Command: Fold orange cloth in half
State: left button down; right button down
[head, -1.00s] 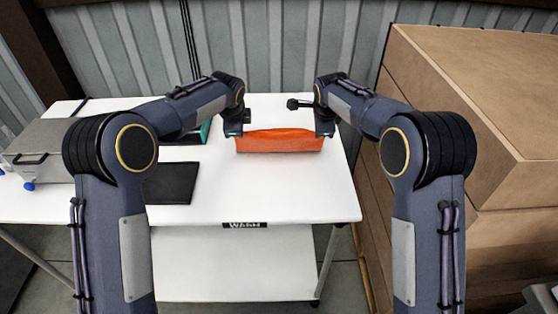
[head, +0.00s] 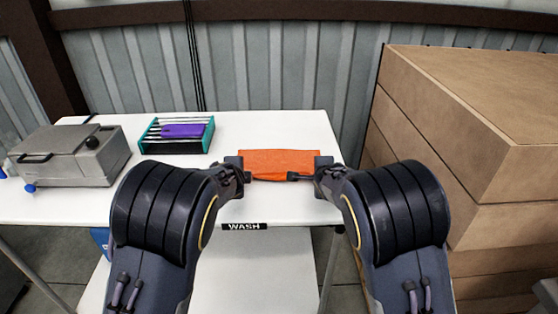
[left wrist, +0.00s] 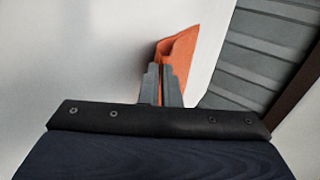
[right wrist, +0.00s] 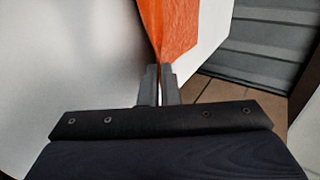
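The orange cloth (head: 278,163) is a short wide strip between my two grippers, over the right part of the white table (head: 285,205). My left gripper (head: 242,166) is at its left end. In the left wrist view the cloth (left wrist: 182,50) is doubled over and caught between the nearly closed fingers (left wrist: 162,70). My right gripper (head: 318,168) is at its right end. In the right wrist view the cloth (right wrist: 168,25) narrows to a pinch at the closed fingers (right wrist: 160,70). Whether its underside touches the table is unclear.
A grey lidded box (head: 70,157) stands at the table's left. A teal rack (head: 178,136) with a purple item is at the back left. Large stacked cartons (head: 480,130) stand close on the right. A corrugated wall is behind. The table's back middle is clear.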

pick_arm(q)
jog(key=c, duration=1.3)
grip_release()
pick_arm(e)
jog(key=c, duration=1.3)
grip_release()
pick_arm(q)
jog(key=shift+s+r, duration=0.15)
jog(key=shift+r, duration=0.3)
pick_arm(e)
jog(key=shift+s+r, duration=0.15)
jog(key=shift+r, duration=0.3)
pick_arm(q)
jog(key=s+r, duration=0.4)
jog(key=r, duration=0.1)
jog(key=s+r, duration=0.1)
jog(key=r, duration=0.2)
jog(key=shift+s, duration=0.4)
pick_arm(e)
jog(key=s+r, duration=0.4)
jog(key=r, duration=0.1)
jog(key=s+r, duration=0.1)
jog(key=r, duration=0.2)
jog(key=shift+s, duration=0.4)
pick_arm(q)
jog(key=shift+a, duration=0.1)
pick_arm(e)
jog(key=shift+d, duration=0.1)
